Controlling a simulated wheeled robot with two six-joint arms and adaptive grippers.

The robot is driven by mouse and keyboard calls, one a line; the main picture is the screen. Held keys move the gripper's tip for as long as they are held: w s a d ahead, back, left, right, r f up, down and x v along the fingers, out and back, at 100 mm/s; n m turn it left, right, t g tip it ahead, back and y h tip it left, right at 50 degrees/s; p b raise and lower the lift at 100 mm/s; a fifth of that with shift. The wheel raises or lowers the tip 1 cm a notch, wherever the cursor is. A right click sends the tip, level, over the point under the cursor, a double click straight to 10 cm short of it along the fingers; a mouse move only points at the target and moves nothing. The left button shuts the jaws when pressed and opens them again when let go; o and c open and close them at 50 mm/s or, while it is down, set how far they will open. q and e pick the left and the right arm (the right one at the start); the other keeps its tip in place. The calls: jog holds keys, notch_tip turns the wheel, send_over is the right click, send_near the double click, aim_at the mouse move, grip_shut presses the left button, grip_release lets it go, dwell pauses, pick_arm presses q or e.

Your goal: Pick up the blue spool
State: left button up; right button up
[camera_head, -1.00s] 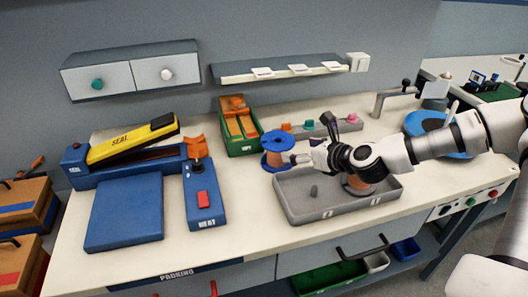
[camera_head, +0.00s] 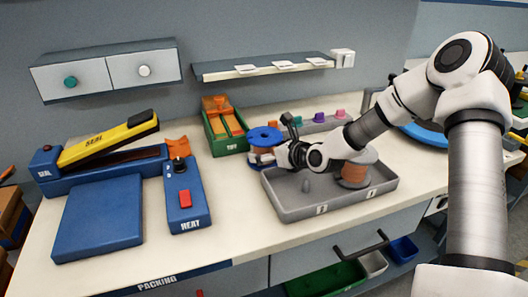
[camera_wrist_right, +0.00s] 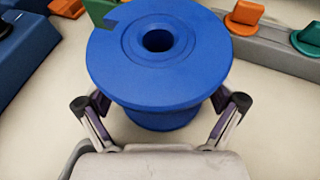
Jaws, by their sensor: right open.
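The blue spool (camera_head: 264,135) stands upright on the white bench, just behind the grey tray. In the right wrist view the blue spool (camera_wrist_right: 158,60) fills the middle, with its round top flange and centre hole facing the camera. My right gripper (camera_head: 272,152) is low at the spool's front. In the right wrist view its two fingers (camera_wrist_right: 162,108) are spread, one on each side of the spool's lower part. Their tips are partly hidden under the wide flange, so I cannot tell whether they touch the core. My left gripper is out of view.
The grey tray (camera_head: 290,212) lies under my right arm and holds an orange-brown spool (camera_head: 354,175) and a small grey peg. The blue HEAT box (camera_head: 187,205) is to the left, with bare bench between.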

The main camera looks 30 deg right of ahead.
jog(key=shift+s+r, duration=0.1)
grip_shut()
notch_tip(320, 180, up, 10)
jog(key=shift+p, duration=0.35)
